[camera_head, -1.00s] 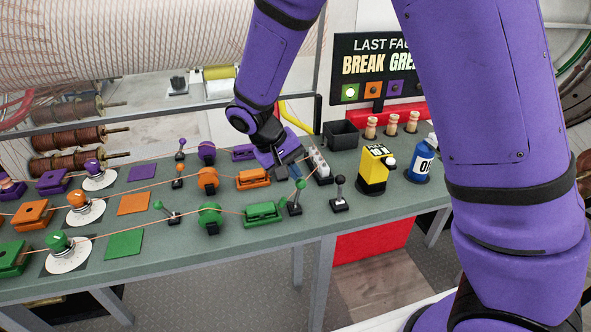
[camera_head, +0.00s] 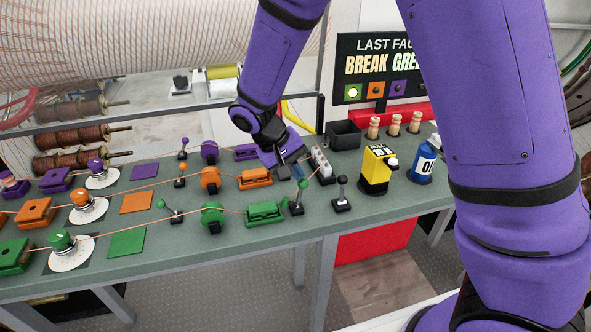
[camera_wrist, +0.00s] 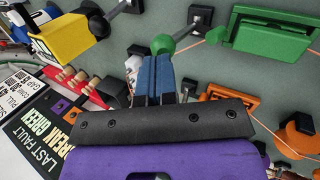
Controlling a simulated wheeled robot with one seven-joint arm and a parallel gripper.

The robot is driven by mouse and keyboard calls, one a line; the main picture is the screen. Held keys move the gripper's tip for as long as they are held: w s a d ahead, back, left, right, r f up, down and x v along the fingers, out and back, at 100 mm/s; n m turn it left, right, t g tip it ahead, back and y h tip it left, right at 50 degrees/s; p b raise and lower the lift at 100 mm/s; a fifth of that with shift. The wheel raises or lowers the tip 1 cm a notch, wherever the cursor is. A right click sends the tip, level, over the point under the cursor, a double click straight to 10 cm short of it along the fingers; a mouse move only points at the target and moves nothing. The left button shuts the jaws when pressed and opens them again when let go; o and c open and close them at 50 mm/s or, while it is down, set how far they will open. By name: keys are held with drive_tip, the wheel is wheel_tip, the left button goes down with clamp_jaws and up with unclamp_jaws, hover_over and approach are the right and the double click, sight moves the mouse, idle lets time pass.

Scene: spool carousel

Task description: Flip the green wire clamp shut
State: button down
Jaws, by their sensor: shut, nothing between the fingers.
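The green wire clamp (camera_head: 265,213) is a green block near the front edge of the bench, with a wire running to it. A small green part shows at its right end; I cannot tell clearly whether it is raised. In the wrist view the clamp (camera_wrist: 275,32) is at the upper right. A lever with a green ball knob (camera_head: 302,185) stands just right of the clamp. My gripper (camera_head: 298,172) is shut and empty, behind and above the clamp. In the wrist view its blue fingers (camera_wrist: 154,72) point toward the green ball (camera_wrist: 162,44); contact is unclear.
The orange clamp (camera_head: 255,178) sits behind the green one, close to my gripper. A grey-knobbed lever (camera_head: 342,190), a yellow box (camera_head: 377,168) and a blue oil bottle (camera_head: 424,160) stand to the right. A green square (camera_head: 127,242) lies flat at the left.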

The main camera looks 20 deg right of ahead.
drive_tip(key=shift+r, duration=0.1)
drive_tip(key=shift+r, duration=0.8)
